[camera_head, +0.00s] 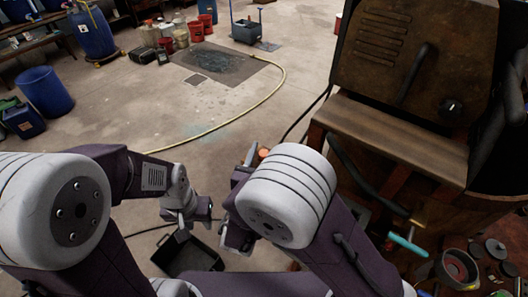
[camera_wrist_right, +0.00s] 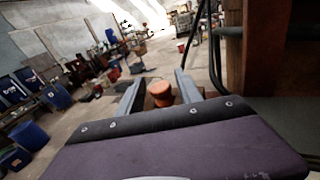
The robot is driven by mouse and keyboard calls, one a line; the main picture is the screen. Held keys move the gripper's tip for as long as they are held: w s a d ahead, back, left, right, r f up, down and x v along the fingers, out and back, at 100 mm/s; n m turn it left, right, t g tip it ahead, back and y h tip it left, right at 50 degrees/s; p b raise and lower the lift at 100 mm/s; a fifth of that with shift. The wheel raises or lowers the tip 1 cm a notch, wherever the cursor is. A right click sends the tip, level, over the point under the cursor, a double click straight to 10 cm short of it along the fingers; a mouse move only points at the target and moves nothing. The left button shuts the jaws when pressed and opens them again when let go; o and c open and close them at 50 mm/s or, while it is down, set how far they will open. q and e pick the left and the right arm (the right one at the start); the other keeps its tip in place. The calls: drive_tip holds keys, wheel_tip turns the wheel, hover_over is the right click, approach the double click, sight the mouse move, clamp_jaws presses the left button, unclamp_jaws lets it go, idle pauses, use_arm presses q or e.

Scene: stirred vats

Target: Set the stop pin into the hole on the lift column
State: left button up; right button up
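My right gripper (camera_wrist_right: 159,84) has an orange, round-topped piece (camera_wrist_right: 159,93) between its two fingers, with a darker part below it. It looks like the head of the stop pin, and the fingers seem to close on its sides. In the head view the orange piece (camera_head: 263,153) shows beside one finger of my right gripper; my forearm hides the rest. My left gripper (camera_head: 192,226) hangs low over the floor near a black tray, and its finger gap is unclear. I cannot make out the hole or surely identify the lift column.
A rusty brown machine (camera_head: 405,55) with a wooden ledge (camera_head: 395,135) stands at right. A teal-handled tool (camera_head: 408,244) and round parts lie below it. A black tray (camera_head: 190,256) is on the floor. A yellow hose (camera_head: 240,122) crosses otherwise open floor; blue drums (camera_head: 45,92) stand left.

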idle(0.3)
drive_tip(key=shift+s+a, duration=0.1)
drive_tip(key=shift+s, duration=0.25)
drive_tip(key=b+v, duration=0.3)
drive_tip(key=v, duration=0.5)
drive_tip(key=shift+s, duration=0.2)
